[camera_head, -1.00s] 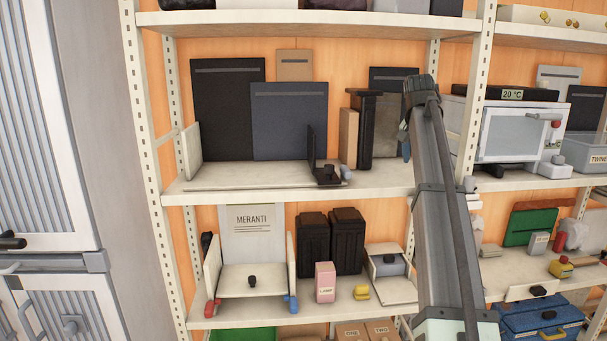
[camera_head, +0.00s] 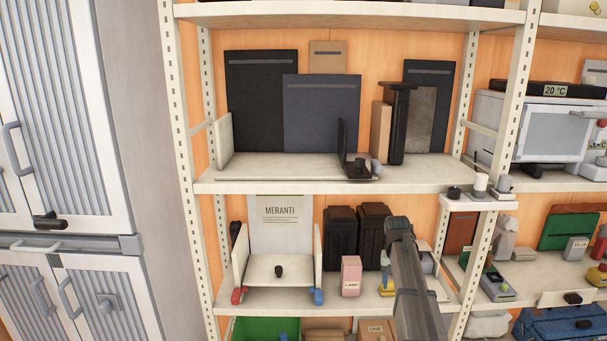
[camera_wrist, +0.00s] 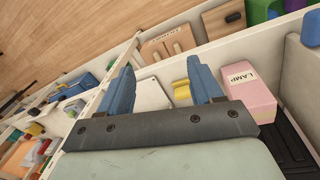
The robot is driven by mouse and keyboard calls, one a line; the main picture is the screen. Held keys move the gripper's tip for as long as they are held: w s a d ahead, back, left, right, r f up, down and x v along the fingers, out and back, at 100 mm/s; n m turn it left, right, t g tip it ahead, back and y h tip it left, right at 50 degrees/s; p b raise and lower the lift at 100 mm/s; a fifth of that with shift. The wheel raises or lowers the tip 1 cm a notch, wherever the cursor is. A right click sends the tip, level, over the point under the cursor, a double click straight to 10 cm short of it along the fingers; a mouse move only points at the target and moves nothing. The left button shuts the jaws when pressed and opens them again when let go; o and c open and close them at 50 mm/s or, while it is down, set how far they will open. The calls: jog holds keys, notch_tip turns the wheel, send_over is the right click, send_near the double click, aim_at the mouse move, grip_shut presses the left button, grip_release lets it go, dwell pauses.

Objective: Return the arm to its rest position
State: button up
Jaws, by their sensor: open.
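My arm (camera_head: 412,285) rises from the bottom of the head view, in front of the lower shelf. In that view I cannot make out the fingers. In the wrist view my gripper (camera_wrist: 163,88) shows two blue fingers spread apart, with nothing held between them. A small yellow object (camera_wrist: 181,90) and a pale panel (camera_wrist: 150,95) show beyond the gap, apart from the fingers as far as I can tell. A pink box labelled LAMP (camera_wrist: 247,88) lies close beside the right finger.
The shelving's upper shelf (camera_head: 270,170) holds dark panels and a black bookend (camera_head: 358,168). The lower shelf (camera_head: 335,302) holds a MERANTI panel (camera_head: 283,225) and two black bins (camera_head: 340,235). A grey cabinet (camera_head: 60,120) stands left. Cardboard boxes (camera_wrist: 168,43) sit below.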

jog(key=s+a+f+n+g, duration=0.1)
jog(key=s+a+f, duration=0.1)
jog(key=s+f, duration=0.65)
jog(key=s+a+f+g, duration=0.1)
jog(key=s+a+f, duration=0.35)
jog(key=f, duration=0.75)
jog(key=s+a+f+n+g, duration=0.1)
jog(key=s+f, duration=0.7)
jog(key=f, duration=0.2)
jog(key=s+a+f+g, duration=0.1)
jog(key=s+f, duration=0.3)
jog(key=s, duration=0.7)
jog(key=s+a+f+g+y, duration=0.1)
jog(key=s+f, duration=0.4)
jog(key=s, duration=0.6)
jog(key=s+a+f+n+g, duration=0.1)
jog(key=s+a+f, duration=0.2)
jog(key=s, duration=0.8)
jog(key=shift+s+f+g, duration=0.15)
jog(key=shift+f+g, duration=0.25)
jog(key=shift+f, duration=0.55)
